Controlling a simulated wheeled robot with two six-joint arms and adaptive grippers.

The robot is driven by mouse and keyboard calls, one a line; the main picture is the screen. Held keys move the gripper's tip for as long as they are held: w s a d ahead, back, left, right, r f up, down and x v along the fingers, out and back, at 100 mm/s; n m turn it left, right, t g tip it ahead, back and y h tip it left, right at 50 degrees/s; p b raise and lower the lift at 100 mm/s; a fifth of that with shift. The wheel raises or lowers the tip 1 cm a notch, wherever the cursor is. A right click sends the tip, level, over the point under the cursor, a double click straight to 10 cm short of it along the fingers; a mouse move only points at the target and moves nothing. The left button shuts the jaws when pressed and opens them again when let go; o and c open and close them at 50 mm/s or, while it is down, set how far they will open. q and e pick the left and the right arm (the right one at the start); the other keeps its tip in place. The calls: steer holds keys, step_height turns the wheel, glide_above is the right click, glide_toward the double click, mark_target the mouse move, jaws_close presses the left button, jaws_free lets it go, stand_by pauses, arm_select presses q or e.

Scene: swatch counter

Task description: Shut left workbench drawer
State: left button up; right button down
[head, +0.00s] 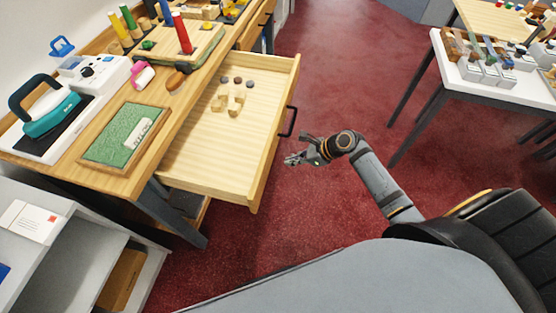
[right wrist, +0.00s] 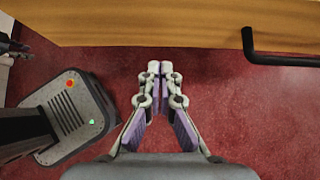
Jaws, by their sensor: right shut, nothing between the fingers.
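The left workbench drawer (head: 205,158) is pulled well out of the wooden workbench (head: 112,178) in the head view. Its black bar handle (head: 289,121) is on the outer front panel. My right gripper (head: 289,160) is shut and empty, in front of the drawer front and nearer to me than the handle. In the right wrist view, the shut fingertips (right wrist: 160,68) point at the lower edge of the drawer front (right wrist: 150,25), and the handle (right wrist: 280,58) is to their right. A gap of red floor shows between the fingertips and the panel. My left gripper is out of view.
Several small wooden pieces (head: 235,104) and dark round pieces lie in the drawer. A green mat (head: 115,130) and tools lie on the bench top. A white table (head: 500,88) stands at the right. The red floor (head: 335,75) between is clear.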

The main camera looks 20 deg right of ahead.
steer(key=w+a, duration=0.2)
steer(key=a+f, duration=0.1)
steer(key=a, duration=0.1)
steer(key=shift+w+a, duration=0.1)
steer(key=shift+w, duration=0.3)
